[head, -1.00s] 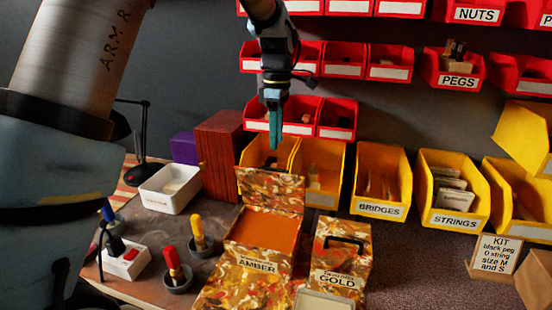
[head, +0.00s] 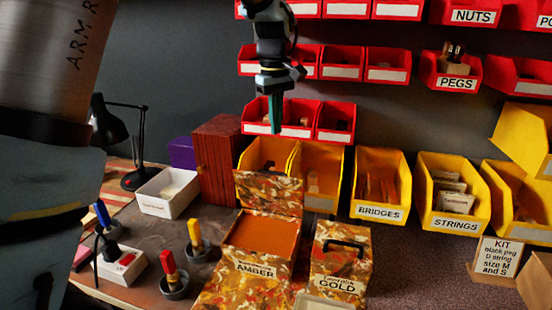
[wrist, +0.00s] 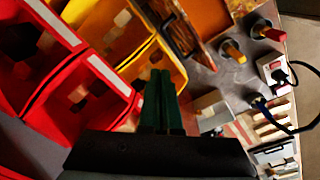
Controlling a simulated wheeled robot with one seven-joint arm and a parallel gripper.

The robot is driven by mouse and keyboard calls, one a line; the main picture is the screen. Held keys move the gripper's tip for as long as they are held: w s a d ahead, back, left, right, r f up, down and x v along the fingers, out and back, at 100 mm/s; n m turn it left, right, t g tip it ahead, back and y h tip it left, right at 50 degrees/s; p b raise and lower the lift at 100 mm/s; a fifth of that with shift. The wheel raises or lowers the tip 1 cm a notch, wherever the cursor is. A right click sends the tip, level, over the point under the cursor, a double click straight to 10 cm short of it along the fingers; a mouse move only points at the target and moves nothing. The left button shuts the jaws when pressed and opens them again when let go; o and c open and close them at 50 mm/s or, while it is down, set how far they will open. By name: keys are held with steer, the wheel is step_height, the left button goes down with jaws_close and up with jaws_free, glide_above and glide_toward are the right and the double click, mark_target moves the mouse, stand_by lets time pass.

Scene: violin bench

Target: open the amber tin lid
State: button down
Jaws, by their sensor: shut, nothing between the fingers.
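The amber tin (head: 246,272) stands on the bench in the head view, patterned in orange, brown and white and labelled AMBER. Its lid (head: 268,193) stands upright at the back edge, and the orange inside of the tin shows. In the wrist view the orange inside (wrist: 208,14) and the lid (wrist: 180,35) are partly in frame at the top. My gripper (head: 276,116) points down, shut and empty, above and behind the raised lid, in front of the red bins. Its green fingers (wrist: 161,98) lie together in the wrist view.
The gold tin (head: 338,278) with a dark handle stands right of the amber tin. Yellow bins (head: 379,190) line the back, with red bins (head: 292,118) above. Tool pots (head: 174,284), a white box (head: 168,192) and a lamp (head: 108,128) are at left.

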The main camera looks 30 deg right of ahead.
mark_target(272, 189)
steer(key=f+m+p, duration=0.1)
steer(key=f+m, duration=0.1)
steer(key=m, duration=0.1)
steer(key=w+d+f+m+p, duration=0.1)
steer(key=f+m, duration=0.2)
steer(key=w+d+f+m+t+h+p, duration=0.1)
steer(key=f+m, duration=0.2)
steer(key=shift+f, duration=0.1)
steer(key=shift+s+a+f+p, duration=0.4)
steer(key=shift+s+a+p, duration=0.1)
steer(key=shift+s+a, duration=0.3)
steer(key=shift+s+a+f, duration=0.35)
steer(key=shift+s+f, duration=0.1)
steer(key=shift+f, duration=0.1)
